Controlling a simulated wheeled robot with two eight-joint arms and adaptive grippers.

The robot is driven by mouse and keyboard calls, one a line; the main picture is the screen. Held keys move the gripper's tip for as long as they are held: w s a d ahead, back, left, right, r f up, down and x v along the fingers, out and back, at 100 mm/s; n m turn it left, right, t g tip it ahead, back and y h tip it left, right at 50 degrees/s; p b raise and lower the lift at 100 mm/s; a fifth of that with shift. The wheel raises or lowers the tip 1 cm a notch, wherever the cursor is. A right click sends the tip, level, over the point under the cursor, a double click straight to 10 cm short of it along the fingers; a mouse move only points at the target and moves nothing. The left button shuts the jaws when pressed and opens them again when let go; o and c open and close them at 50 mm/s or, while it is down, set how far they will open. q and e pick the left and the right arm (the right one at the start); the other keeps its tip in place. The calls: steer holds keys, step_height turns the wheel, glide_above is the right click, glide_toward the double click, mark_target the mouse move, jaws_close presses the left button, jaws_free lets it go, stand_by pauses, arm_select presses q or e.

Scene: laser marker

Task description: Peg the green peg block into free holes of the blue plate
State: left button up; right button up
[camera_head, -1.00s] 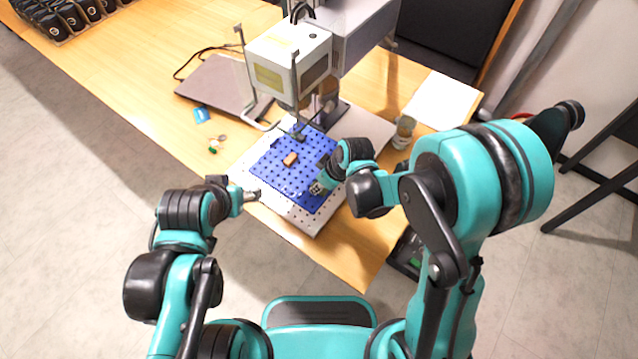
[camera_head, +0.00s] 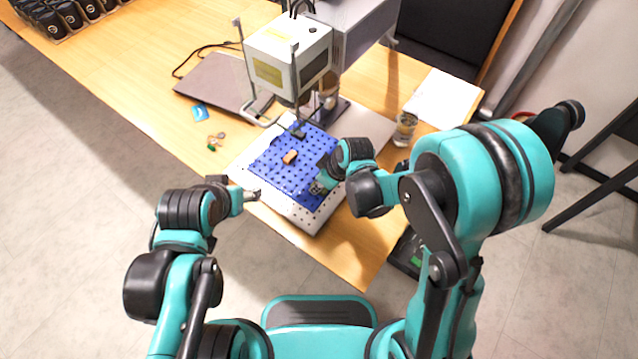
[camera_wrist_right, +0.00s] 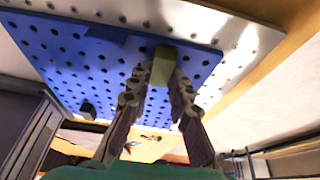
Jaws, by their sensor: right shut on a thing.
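The blue plate (camera_head: 277,177) is a perforated board on the table under the laser head, and it fills much of the right wrist view (camera_wrist_right: 62,50). My right gripper (camera_head: 317,187) is at the plate's right front part. In the right wrist view its fingers (camera_wrist_right: 166,84) are shut on the olive-green peg block (camera_wrist_right: 163,62). The block overlaps the plate near one edge; I cannot tell whether its pegs are in holes. My left gripper (camera_head: 254,195) is off the plate's left front edge, with its jaws too small to read.
An orange-brown block (camera_head: 290,157) and a black block (camera_head: 299,134) sit on the plate. The laser marker head (camera_head: 290,55) stands above the plate's far end. A grey laptop (camera_head: 215,85) lies left, a glass (camera_head: 405,129) right. A perforated metal base (camera_head: 300,222) is under the plate.

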steer(key=o, duration=0.9)
steer(key=shift+o, duration=0.2)
steer(key=v, duration=1.2)
steer(key=s+d+r+m+t+h, duration=0.1)
steer(key=s+d+r+m+t, duration=0.1)
steer(key=d, duration=0.5)
steer(key=s+d+r+m+t+h, duration=0.2)
steer(key=s+d+r+m, duration=0.2)
steer(key=s+d+m, duration=0.3)
steer(key=shift+m+h, duration=0.3)
steer(key=shift+m, duration=0.6)
